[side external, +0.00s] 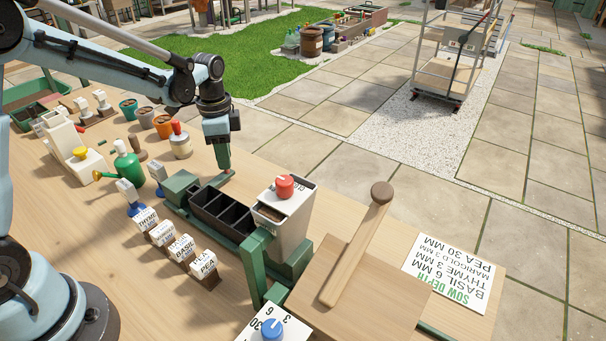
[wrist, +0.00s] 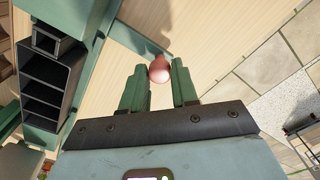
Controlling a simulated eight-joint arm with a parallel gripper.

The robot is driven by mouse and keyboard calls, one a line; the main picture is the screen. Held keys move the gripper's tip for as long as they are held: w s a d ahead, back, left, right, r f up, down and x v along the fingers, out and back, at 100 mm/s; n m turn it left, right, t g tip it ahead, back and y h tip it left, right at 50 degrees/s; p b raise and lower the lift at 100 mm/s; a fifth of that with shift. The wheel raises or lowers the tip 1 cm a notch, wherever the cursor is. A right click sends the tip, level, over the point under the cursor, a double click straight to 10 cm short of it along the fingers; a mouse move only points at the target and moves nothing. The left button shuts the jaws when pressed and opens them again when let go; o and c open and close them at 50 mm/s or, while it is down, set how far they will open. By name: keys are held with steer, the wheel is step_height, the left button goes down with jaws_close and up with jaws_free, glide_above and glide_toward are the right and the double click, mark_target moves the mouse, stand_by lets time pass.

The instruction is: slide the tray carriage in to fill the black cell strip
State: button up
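The black cell strip (side external: 222,213) lies in the green tray carriage (side external: 182,213), left of the grey hopper (side external: 296,228). Its open cells look dark and empty. It also shows at the left of the wrist view (wrist: 45,85). My gripper (side external: 227,171) points down at the table behind the strip, with green fingers. In the wrist view my gripper (wrist: 160,72) has its fingers apart, with a round reddish knob (wrist: 160,70) between the tips. I cannot tell whether they touch it. In the side view only a speck of red shows at the fingertips.
A red dial (side external: 285,187) tops the hopper. A wooden board (side external: 350,285) with a mallet-like stick (side external: 360,240) stands right of it. Seed label blocks (side external: 183,249) stand in front of the strip. A green watering can (side external: 127,166) stands left. The table's back edge is near my gripper.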

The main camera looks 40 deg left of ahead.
jaws_close()
steer(key=shift+d, duration=0.1)
steer(key=d, duration=2.7)
steer(key=shift+d, duration=0.35)
steer(key=o, duration=0.5)
jaws_free()
step_height(320, 180, up, 12)
steer(key=shift+r, duration=0.1)
steer(key=shift+a, duration=0.1)
